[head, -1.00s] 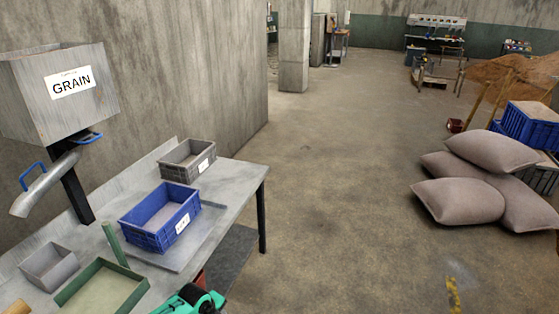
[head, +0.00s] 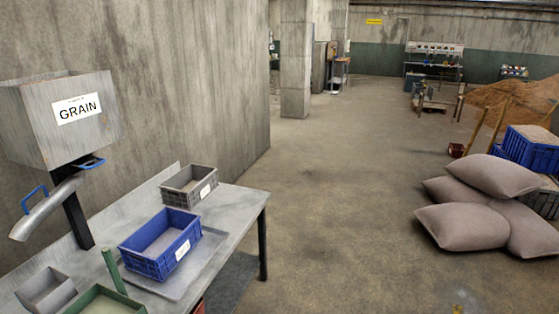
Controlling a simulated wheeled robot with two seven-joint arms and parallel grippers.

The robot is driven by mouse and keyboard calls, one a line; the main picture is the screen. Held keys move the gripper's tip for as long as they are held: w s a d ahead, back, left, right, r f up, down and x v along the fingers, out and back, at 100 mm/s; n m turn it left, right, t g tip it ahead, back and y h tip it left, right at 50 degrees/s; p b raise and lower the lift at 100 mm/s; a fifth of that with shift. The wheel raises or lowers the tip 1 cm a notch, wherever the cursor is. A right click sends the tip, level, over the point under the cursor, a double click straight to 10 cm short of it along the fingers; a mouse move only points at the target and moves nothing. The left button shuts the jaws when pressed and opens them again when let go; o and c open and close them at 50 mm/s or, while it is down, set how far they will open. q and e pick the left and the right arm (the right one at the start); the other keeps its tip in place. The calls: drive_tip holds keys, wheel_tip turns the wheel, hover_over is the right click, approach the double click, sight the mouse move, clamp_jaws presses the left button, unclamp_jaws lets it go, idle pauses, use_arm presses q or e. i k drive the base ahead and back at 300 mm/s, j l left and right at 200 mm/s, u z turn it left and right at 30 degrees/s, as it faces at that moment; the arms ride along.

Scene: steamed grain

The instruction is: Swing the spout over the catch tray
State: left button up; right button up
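The metal spout (head: 48,208) slopes down to the left from under the grey hopper labelled GRAIN (head: 62,118). A blue handle (head: 34,199) stands on the spout, and another blue handle (head: 88,163) sits under the hopper's right side. The spout's mouth hangs over the back left of the table. Below and to the right, a shallow grey tray (head: 205,246) lies under a blue crate (head: 160,245); I cannot tell whether it is the catch tray. Neither of my grippers shows.
A grey crate (head: 188,186) stands at the table's far end. A grey bin (head: 45,290), a green tray (head: 103,303) and an upright green post (head: 114,271) are at the near left. Sacks (head: 465,227) lie on the floor at right; the middle floor is clear.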

sight(22, 231)
drive_tip(key=u, duration=1.45)
